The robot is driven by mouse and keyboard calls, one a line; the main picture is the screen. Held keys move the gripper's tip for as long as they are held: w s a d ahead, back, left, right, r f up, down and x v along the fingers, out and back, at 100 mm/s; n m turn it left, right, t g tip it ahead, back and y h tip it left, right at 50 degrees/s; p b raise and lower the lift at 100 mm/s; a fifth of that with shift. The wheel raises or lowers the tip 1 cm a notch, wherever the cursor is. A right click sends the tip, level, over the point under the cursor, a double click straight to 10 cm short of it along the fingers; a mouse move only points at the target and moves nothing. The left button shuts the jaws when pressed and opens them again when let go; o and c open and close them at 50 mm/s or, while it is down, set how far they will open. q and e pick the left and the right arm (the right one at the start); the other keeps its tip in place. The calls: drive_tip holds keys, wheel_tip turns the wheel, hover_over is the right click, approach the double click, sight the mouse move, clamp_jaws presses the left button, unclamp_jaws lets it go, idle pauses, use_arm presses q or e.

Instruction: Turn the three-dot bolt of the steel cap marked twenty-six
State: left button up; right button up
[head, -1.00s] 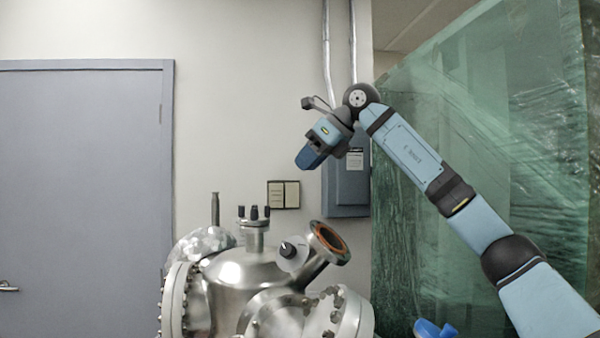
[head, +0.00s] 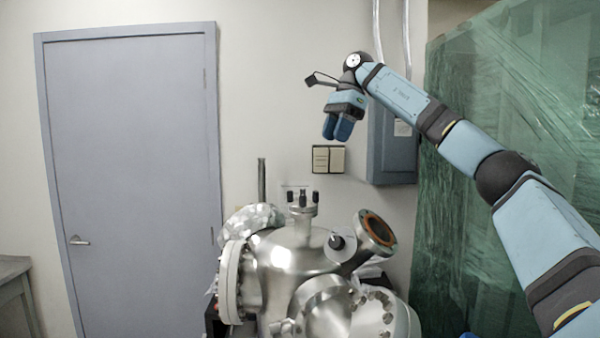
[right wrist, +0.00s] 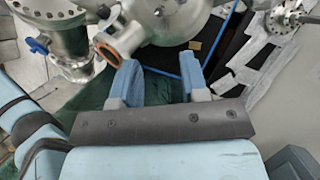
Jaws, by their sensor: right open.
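A shiny steel vessel (head: 290,252) stands at lower middle in the head view. On its top is a small flanged port (head: 303,209) with dark upright bolts (head: 303,198). A small round disc with a black knob (head: 337,241) sits on the vessel's right shoulder. No number or dots can be read, so I cannot tell which part is the cap marked twenty-six. My right gripper (head: 338,129) is open and empty, fingers down, above and right of the port, apart from the vessel. In the right wrist view its fingers (right wrist: 158,82) are spread with nothing between them. My left gripper is not in view.
An angled port with a copper-coloured ring (head: 376,230) rises right of the vessel's top. A large bolted flange (head: 230,283) is on its left. A grey wall box (head: 391,150) and green wrapped sheeting (head: 490,235) stand behind my right arm. A blue valve handle (right wrist: 37,46) shows in the wrist view.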

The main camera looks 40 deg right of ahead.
sight(316, 191)
drive_tip(key=shift+x, duration=6.9)
drive_tip(key=shift+s, duration=0.1)
clamp_jaws()
